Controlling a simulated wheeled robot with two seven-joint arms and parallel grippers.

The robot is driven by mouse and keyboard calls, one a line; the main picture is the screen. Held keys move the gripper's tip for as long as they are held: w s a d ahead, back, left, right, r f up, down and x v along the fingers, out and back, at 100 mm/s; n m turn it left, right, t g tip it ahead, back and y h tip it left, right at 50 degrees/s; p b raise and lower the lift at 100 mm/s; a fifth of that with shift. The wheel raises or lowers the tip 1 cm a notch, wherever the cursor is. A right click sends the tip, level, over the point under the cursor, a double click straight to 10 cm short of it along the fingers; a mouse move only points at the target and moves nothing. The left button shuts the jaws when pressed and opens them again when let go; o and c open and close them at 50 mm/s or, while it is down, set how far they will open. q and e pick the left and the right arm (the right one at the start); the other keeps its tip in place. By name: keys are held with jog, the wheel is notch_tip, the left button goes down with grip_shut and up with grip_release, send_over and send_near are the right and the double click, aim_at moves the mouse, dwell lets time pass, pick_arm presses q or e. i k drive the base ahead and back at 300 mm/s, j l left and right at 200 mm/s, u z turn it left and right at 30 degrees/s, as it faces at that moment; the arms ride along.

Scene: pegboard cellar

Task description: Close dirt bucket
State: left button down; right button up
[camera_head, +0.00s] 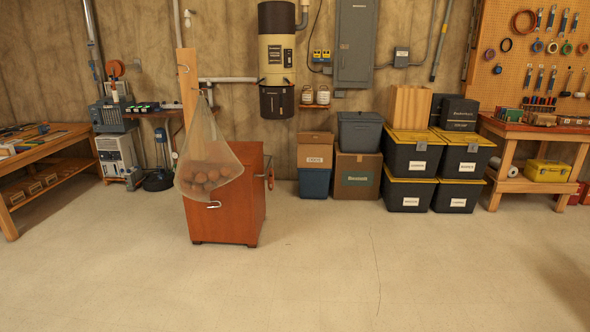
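A wall-mounted cylindrical canister (277,50), black at the top and cream in the middle, hangs on the back wall near the picture's centre. A dark bucket (277,104) with a small pale marking sits directly under it; this looks like the dirt bucket. It is too small here to tell whether the bucket is fully seated or latched. Neither of my grippers is in view.
A reddish-brown wooden cabinet (227,222) with a post and a hanging mesh bag (209,165) stands left of centre. Boxes (357,177) and yellow-lidded totes (407,189) line the back wall. Workbenches stand at both sides. The front floor (330,280) is clear.

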aim_at(275, 102)
jog(key=i, duration=5.45)
jog(key=i+z, duration=0.3)
jog(key=i, duration=0.2)
jog(key=i+j+z, duration=0.25)
jog(key=i, duration=0.2)
